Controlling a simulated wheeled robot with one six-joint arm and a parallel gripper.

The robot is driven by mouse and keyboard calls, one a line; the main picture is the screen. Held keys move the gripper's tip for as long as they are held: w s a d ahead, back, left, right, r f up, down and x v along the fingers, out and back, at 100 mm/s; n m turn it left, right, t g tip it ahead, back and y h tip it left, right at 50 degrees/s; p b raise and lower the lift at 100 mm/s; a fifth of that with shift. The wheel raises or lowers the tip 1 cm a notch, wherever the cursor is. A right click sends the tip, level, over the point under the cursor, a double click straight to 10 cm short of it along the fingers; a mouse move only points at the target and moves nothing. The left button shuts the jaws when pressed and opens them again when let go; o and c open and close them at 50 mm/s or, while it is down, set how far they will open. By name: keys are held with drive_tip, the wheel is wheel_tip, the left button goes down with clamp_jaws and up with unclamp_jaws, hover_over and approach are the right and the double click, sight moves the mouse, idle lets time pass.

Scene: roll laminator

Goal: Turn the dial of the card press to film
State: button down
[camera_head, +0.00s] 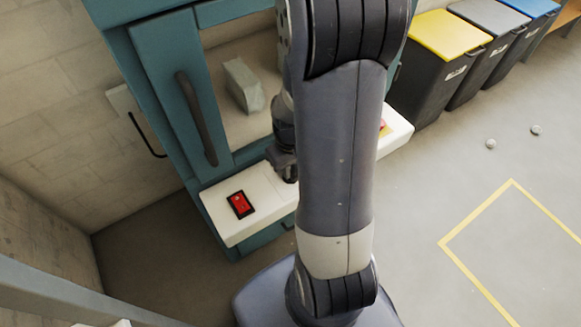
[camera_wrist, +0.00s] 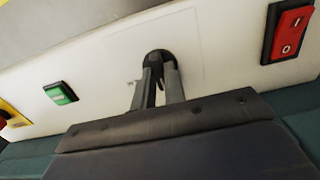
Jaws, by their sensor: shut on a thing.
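The card press (camera_head: 165,75) is a teal cabinet with a white front ledge (camera_head: 262,205). In the wrist view the white panel (camera_wrist: 215,60) fills the upper part, and a round black dial (camera_wrist: 159,58) sits on it. My gripper (camera_wrist: 157,75) is shut on the dial, its two fingers at the dial's sides. The fingers and the dial's own edge hide any pointer, and I cannot read which setting it is on. In the head view my gripper (camera_head: 290,172) is at the ledge, and my arm hides the dial.
A red rocker switch (camera_wrist: 288,32) is right of the dial in the wrist view; it also shows in the head view (camera_head: 241,204). A green switch (camera_wrist: 60,93) is to the left. A dark handle (camera_head: 196,118) stands out from the cabinet. Bins (camera_head: 445,75) stand at the back right.

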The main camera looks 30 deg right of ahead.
drive_tip(key=shift+m, duration=0.3)
drive_tip(key=m, duration=0.9)
drive_tip(key=shift+m, duration=2.2)
drive_tip(key=c, duration=1.5)
unclamp_jaws()
drive_tip(key=shift+o, duration=0.2)
